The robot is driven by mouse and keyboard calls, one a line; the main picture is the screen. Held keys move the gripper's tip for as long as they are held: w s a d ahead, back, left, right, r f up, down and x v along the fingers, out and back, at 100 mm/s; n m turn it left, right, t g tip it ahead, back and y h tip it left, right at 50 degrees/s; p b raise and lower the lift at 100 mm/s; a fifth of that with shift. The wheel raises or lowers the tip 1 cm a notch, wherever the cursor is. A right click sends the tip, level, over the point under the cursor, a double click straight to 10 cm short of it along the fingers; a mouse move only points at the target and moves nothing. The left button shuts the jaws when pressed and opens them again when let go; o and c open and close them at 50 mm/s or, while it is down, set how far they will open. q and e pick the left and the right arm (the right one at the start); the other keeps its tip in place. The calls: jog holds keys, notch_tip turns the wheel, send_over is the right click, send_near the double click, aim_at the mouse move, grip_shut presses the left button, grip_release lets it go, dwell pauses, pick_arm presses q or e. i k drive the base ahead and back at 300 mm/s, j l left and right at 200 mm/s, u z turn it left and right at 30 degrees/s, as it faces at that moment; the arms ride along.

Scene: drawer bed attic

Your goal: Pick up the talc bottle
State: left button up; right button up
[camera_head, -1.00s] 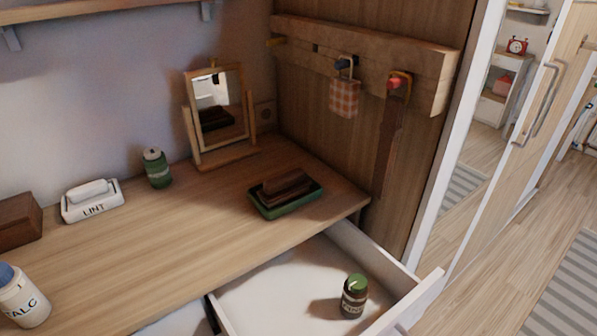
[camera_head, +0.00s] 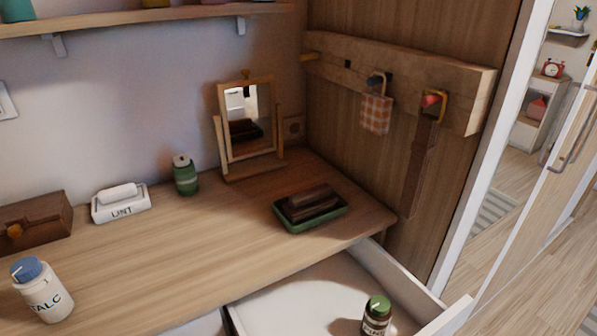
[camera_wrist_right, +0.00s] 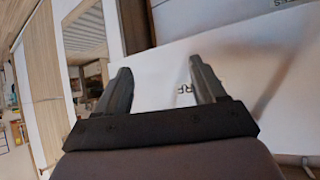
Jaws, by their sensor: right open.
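The talc bottle (camera_head: 43,290) is white with a blue cap and the word TALC on its side. It stands upright on the wooden desk top at the lower left of the head view. Neither gripper shows in the head view. My right gripper (camera_wrist_right: 155,82) shows in the right wrist view with its two dark fingers apart and nothing between them. The talc bottle cannot be made out in the right wrist view, so its distance from the right gripper cannot be told.
A brown box (camera_head: 36,222), a LINT holder (camera_head: 120,203), a green bottle (camera_head: 185,176) and a mirror (camera_head: 248,125) stand along the wall. A green tray (camera_head: 310,213) holds a brown object. The desk's middle is clear.

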aim_at(46, 294)
jog(key=k+j+u, duration=0.25)
jog(key=u, duration=0.2)
jog(key=k+j+u, duration=0.2)
jog(key=j+u, duration=0.2)
jog(key=i+u, duration=0.1)
jog(key=u, duration=0.25)
